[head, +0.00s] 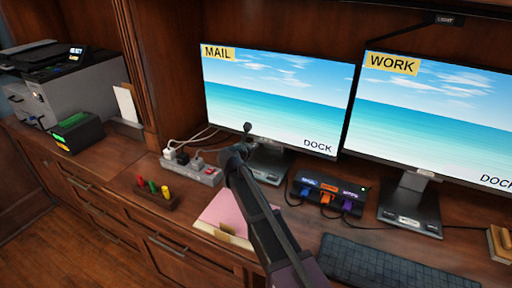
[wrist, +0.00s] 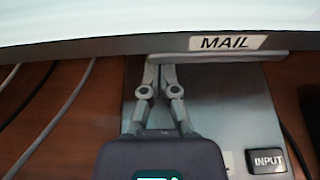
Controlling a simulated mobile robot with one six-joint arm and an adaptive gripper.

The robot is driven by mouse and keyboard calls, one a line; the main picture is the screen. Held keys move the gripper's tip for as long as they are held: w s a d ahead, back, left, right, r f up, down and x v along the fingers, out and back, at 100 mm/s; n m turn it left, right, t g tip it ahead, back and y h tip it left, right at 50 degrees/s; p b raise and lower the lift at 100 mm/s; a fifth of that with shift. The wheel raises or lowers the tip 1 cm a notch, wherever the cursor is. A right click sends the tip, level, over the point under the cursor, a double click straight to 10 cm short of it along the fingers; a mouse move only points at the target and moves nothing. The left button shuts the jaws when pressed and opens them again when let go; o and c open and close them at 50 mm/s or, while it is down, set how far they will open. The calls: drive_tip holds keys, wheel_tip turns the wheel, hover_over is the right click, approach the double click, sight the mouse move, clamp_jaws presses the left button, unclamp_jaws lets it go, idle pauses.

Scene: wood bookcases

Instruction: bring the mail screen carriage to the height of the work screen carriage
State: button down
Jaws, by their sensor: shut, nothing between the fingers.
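The mail screen (head: 275,100) stands left of the work screen (head: 430,120). The mail carriage (wrist: 275,57) shows in the wrist view as a grey ledge under the screen, with a MAIL label (wrist: 228,43). In the head view my arm largely hides it. The work carriage (head: 428,174) shows below the work screen. My gripper (wrist: 160,62) is shut and empty, its tips at the ledge's left part; contact is unclear. It also shows in the head view (head: 247,130).
A dock with colored plugs (head: 327,194), a keyboard (head: 375,265) and a pink folder (head: 222,215) lie near my arm. A power strip (head: 192,168) with cables is to the left. The mail stand's base (wrist: 225,115) has an INPUT label.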

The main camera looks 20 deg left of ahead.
sight(255, 136)
drive_tip(key=shift+r+p, duration=2.1)
drive_tip(key=shift+r, duration=0.05)
